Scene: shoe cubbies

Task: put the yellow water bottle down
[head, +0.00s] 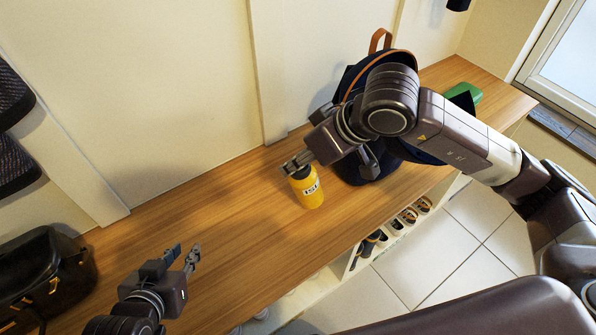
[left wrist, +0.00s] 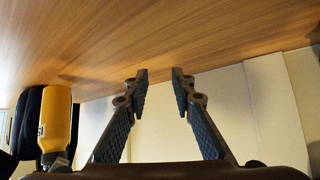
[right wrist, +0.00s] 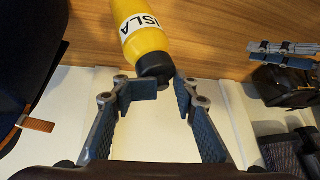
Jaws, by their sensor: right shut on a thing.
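The yellow water bottle (head: 309,190) with a dark cap and a white label is upright at the middle of the wooden bench top (head: 215,215). I cannot tell whether its base touches the wood. My right gripper (head: 297,163) is shut on the bottle at its cap end. In the right wrist view the dark cap (right wrist: 154,66) shows at the fingertips. The bottle (left wrist: 57,120) also shows at the left of the left wrist view. My left gripper (head: 187,255) is open and empty over the left part of the bench.
A dark blue backpack (head: 346,80) with an orange handle stands close to the right of the bottle, partly behind my right arm. A green item (head: 466,93) lies at the far right. A black bag (head: 42,272) sits at the left. Bench between bag and bottle is clear. Shoes (head: 408,214) fill cubbies below.

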